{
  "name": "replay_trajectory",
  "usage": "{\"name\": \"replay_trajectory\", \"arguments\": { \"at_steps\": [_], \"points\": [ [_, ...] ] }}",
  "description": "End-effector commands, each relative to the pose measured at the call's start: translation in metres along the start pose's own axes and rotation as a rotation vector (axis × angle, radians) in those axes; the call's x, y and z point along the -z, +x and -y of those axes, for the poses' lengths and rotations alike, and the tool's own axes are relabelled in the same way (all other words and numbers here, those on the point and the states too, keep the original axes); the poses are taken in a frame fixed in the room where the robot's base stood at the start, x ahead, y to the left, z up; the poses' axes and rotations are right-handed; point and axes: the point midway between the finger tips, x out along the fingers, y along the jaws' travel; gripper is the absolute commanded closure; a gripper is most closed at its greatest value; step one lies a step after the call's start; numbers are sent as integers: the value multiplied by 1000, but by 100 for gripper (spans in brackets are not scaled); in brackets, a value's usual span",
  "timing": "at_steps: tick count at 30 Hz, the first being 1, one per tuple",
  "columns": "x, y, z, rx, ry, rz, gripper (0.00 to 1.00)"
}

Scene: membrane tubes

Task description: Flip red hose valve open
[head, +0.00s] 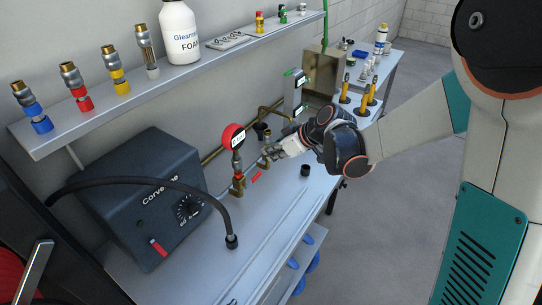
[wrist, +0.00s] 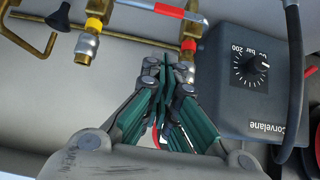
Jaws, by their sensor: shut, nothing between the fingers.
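The red valve lever (wrist: 170,10), red with a white section, shows at the top of the wrist view. It points left from a brass valve body (wrist: 196,14), crosswise to the fitting below. That fitting has a red band (wrist: 188,45). In the head view a small red piece (head: 257,177), perhaps the lever, lies just below my gripper (head: 268,158). My gripper (wrist: 168,62) is shut and empty in the wrist view, its fingertips just left of the red-banded fitting. I cannot tell whether they touch it. The fingers hide part of the fitting's lower end.
A yellow-banded fitting (wrist: 93,24) and a bent brass rod (wrist: 35,40) are left of the fingers. The dark Corvelane box (head: 145,195) and a black hose (head: 150,182) are near. A red gauge (head: 232,137) stands beside my gripper. The front bench (head: 285,215) is mostly clear.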

Motion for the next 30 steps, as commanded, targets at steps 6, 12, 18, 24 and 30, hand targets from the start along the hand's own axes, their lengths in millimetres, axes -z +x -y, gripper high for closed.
{"name": "replay_trajectory", "arguments": {
  "at_steps": [6,12,18,24,30],
  "points": [
    [0,46,1,2,-1,0,100],
    [-3,82,0,1,0,0,100],
    [-22,98,0,0,1,0,100],
    [-28,104,0,0,1,0,100],
    [-28,104,0,0,1,0,100]
  ]
}}
